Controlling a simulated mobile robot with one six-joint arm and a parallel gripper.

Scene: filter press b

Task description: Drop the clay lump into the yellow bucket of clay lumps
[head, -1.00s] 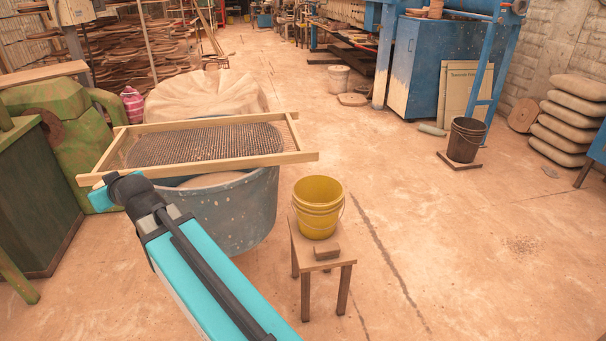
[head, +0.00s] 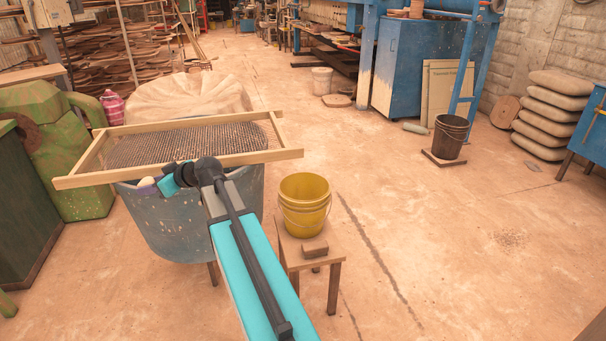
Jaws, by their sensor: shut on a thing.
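The yellow bucket (head: 304,203) stands upright on a small wooden stool, right of my arm. Its inside looks yellow, and I cannot make out any lumps in it. My gripper (head: 165,184) is at the end of my teal arm, in front of the sieve frame and over the rim of the blue-grey tub, well left of the bucket. It is shut on the clay lump, which is largely hidden; I cannot tell whether the small pale patch beside the gripper is the lump or the tub's contents.
A wooden-framed sieve (head: 278,155) lies across the speckled tub (head: 160,230). The stool (head: 290,250) also bears a small brown block (head: 315,248) in front of the bucket. A dark bucket (head: 450,137) stands farther right. The floor right of the stool is clear.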

